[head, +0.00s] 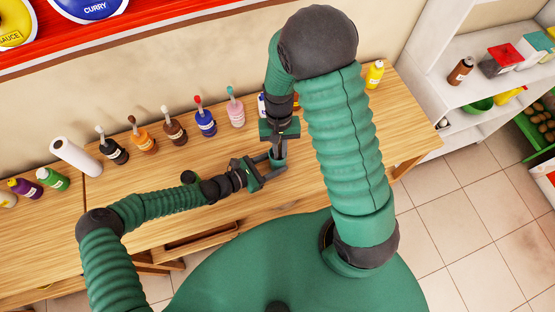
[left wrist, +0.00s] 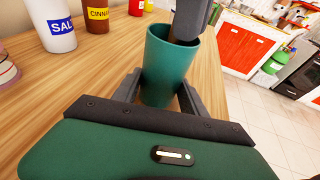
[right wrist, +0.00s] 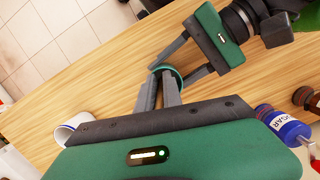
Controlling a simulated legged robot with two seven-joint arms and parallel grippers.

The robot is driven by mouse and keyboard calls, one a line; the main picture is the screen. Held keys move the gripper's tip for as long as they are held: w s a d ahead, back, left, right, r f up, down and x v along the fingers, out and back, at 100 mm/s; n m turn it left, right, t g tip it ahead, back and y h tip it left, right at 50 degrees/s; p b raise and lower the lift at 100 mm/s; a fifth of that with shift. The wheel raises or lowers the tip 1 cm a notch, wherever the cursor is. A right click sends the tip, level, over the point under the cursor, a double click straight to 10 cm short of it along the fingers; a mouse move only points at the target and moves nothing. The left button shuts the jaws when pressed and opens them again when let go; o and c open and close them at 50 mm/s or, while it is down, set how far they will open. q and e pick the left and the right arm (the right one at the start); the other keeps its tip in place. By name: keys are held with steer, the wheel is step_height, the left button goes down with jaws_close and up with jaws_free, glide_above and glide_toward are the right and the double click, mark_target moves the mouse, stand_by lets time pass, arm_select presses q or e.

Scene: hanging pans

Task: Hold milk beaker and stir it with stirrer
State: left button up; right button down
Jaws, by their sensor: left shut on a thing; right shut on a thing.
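The green beaker (left wrist: 165,72) stands upright between the fingers of my left gripper (left wrist: 158,92), which is shut on it over the table. In the head view the beaker (head: 278,157) is small and partly covered by my grippers. My right gripper (head: 280,146) comes down from above, with its fingers at the beaker's mouth. In the right wrist view the right gripper's fingers (right wrist: 163,88) are drawn together over the beaker's rim (right wrist: 172,74). The stirrer between them is mostly hidden; a brownish patch shows inside the beaker in the left wrist view. The milk cannot be made out.
The wooden table (head: 160,186) has several sauce bottles (head: 174,128) along the wall and a paper roll (head: 75,157) at left. White shelves (head: 480,85) stand at right.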

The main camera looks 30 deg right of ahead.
step_height(320, 180, up, 14)
step_height(320, 180, down, 13)
steer(key=shift+w+a, duration=0.15)
steer(key=shift+a, duration=0.1)
stand_by(1.0)
steer(key=shift+f, duration=0.1)
